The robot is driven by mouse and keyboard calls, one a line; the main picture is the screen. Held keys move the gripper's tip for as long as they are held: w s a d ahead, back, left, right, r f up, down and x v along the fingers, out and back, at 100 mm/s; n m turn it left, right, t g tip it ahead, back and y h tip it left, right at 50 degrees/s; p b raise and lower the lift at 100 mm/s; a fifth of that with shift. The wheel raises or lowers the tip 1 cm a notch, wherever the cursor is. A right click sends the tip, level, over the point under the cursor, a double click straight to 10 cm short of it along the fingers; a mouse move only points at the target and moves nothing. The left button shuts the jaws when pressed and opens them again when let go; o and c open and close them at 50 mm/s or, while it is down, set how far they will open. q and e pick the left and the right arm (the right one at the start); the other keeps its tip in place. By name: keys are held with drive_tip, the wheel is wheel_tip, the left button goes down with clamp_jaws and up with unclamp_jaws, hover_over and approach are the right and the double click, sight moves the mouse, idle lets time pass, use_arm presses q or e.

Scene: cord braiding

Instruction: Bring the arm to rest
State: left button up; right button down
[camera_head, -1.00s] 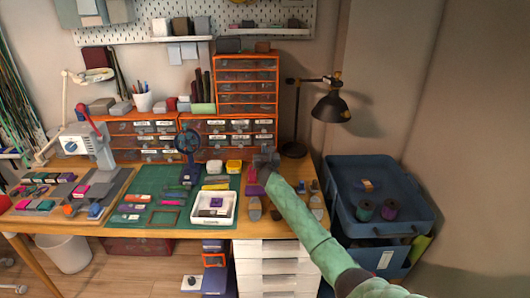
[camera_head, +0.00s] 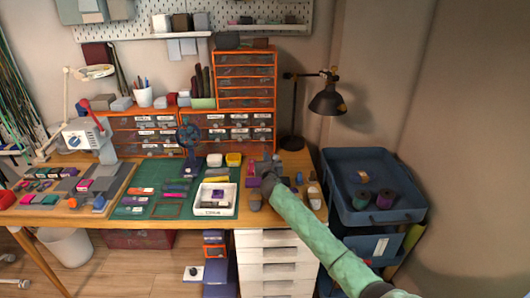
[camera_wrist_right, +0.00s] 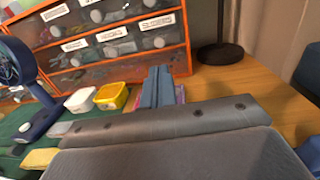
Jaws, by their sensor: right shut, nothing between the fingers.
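My right arm, in a green sleeve, reaches in from the lower right of the head view. Its grey gripper (camera_head: 266,168) is over the right part of the wooden desk (camera_head: 312,213). In the right wrist view the blue-grey fingers (camera_wrist_right: 159,86) are together with nothing between them. They point toward the orange drawer unit at the back. A purple-pink item (camera_wrist_right: 180,95) shows beside and behind the fingers; I cannot tell whether they touch it. My left gripper is not in view.
Left of the gripper are a white tray (camera_head: 228,210), a blue fan (camera_head: 189,140) and a yellow box (camera_head: 233,159). Orange drawers (camera_head: 245,82) and a black lamp (camera_head: 327,100) stand behind. A blue cart (camera_head: 345,205) with spools is at the right. Small items lie around the gripper.

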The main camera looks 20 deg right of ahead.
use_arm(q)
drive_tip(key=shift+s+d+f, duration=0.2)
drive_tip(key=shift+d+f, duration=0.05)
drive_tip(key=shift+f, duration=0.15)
use_arm(e)
drive_tip(key=shift+v, duration=1.65)
